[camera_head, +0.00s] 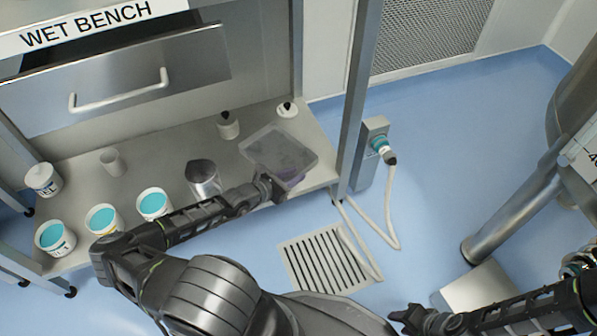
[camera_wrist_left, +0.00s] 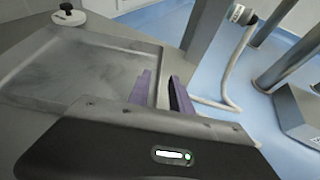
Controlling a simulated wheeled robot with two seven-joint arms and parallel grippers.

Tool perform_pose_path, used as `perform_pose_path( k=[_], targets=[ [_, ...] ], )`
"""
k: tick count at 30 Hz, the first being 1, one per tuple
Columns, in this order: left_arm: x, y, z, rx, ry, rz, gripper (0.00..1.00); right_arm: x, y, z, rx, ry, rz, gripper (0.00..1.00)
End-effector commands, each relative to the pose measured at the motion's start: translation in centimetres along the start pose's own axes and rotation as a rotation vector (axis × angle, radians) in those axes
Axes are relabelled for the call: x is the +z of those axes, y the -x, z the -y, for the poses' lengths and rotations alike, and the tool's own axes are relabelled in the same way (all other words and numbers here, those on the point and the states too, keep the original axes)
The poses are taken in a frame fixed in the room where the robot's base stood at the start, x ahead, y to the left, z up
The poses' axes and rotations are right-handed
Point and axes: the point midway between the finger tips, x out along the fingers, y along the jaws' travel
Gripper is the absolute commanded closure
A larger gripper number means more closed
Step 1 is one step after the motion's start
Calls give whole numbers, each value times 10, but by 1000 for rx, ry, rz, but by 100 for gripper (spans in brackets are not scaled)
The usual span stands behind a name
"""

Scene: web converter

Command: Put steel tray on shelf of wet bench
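The steel tray (camera_head: 280,150) is a shallow grey rectangular tray over the right part of the wet bench's shelf (camera_head: 150,185), its near corner at the shelf's front edge. It fills the left of the left wrist view (camera_wrist_left: 90,70). Whether it rests on the shelf or hangs just above it is hard to tell. My left gripper (camera_head: 284,182) is at the tray's near rim. In the left wrist view its purple fingers (camera_wrist_left: 160,92) are close together with the rim between them. My right gripper (camera_head: 408,318) is at the bottom, away from the tray; its finger opening is unclear.
White tubs with blue contents (camera_head: 102,219) stand at the shelf's left front. A metal beaker (camera_head: 203,178) stands left of the tray, and a small bottle (camera_head: 228,126) behind. A bench post (camera_head: 357,100) and a hose (camera_head: 392,215) are at right. The blue floor beyond is open.

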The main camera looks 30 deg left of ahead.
Motion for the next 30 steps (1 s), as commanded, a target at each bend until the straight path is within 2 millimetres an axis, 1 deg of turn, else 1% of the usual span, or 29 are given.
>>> perform_pose_path(
  k=[1,6,9,13,15,18,30],
  targets=[
    [4,12,-1,1,-1,-3,74,0,9,3,0,0,2,64],
    [4,49,-1,2,0,-4,74,2,24,7,0,1,10,64],
    [3,68,-1,1,0,-4,74,3,31,10,0,2,15,64],
    [2,87,0,1,0,-2,74,4,36,11,-1,3,20,64],
    [1,92,0,0,1,-2,74,4,37,12,-1,3,21,64],
    [0,96,1,-1,2,-1,74,5,38,12,-1,3,22,64],
    [0,96,0,-1,2,-1,74,5,37,12,-1,3,21,64]
  ],
)
